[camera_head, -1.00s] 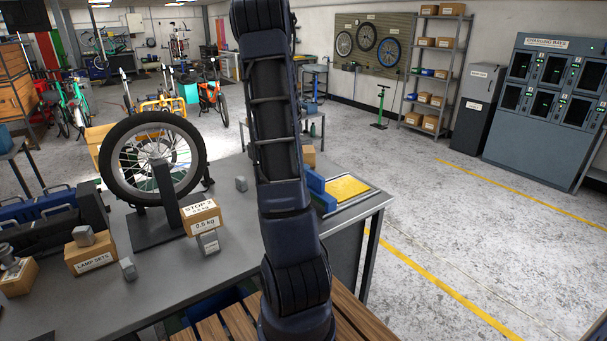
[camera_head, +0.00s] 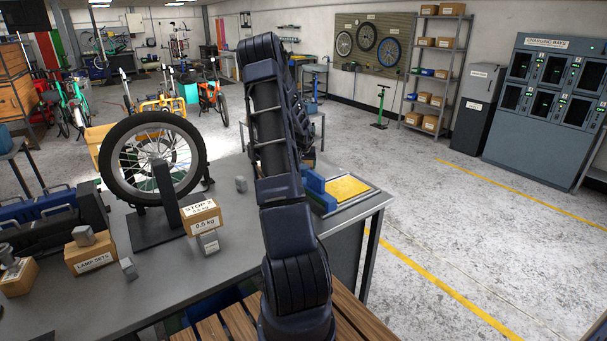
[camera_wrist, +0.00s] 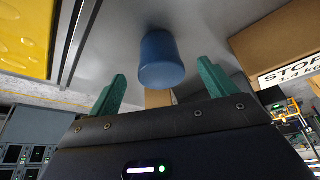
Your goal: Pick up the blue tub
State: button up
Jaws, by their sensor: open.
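The blue tub (camera_wrist: 161,58) is a small, smooth, round-sided blue container on the grey bench top (camera_wrist: 205,25) in the wrist view. My gripper (camera_wrist: 161,70) has two green fingers, spread apart with nothing held between them. The tub appears ahead of the palm, in the gap between the fingers as seen in this view, with room on both sides. I cannot tell whether the fingertips reach around it. In the head view my arm covers the gripper, and I cannot make out the tub for certain.
A cardboard box labelled STOP (camera_wrist: 275,45) stands beside the right finger in the wrist view. A yellow pad (camera_head: 347,188) lies at the bench's right end, with a blue object (camera_head: 319,192) beside it. A wheel on a stand (camera_head: 152,160) is at left.

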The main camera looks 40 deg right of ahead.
aim_at(303, 167)
jog(key=shift+x, duration=2.9)
jog(key=shift+w+d+r, duration=0.1)
jog(key=shift+w+d, duration=0.05)
jog(key=c, duration=1.2)
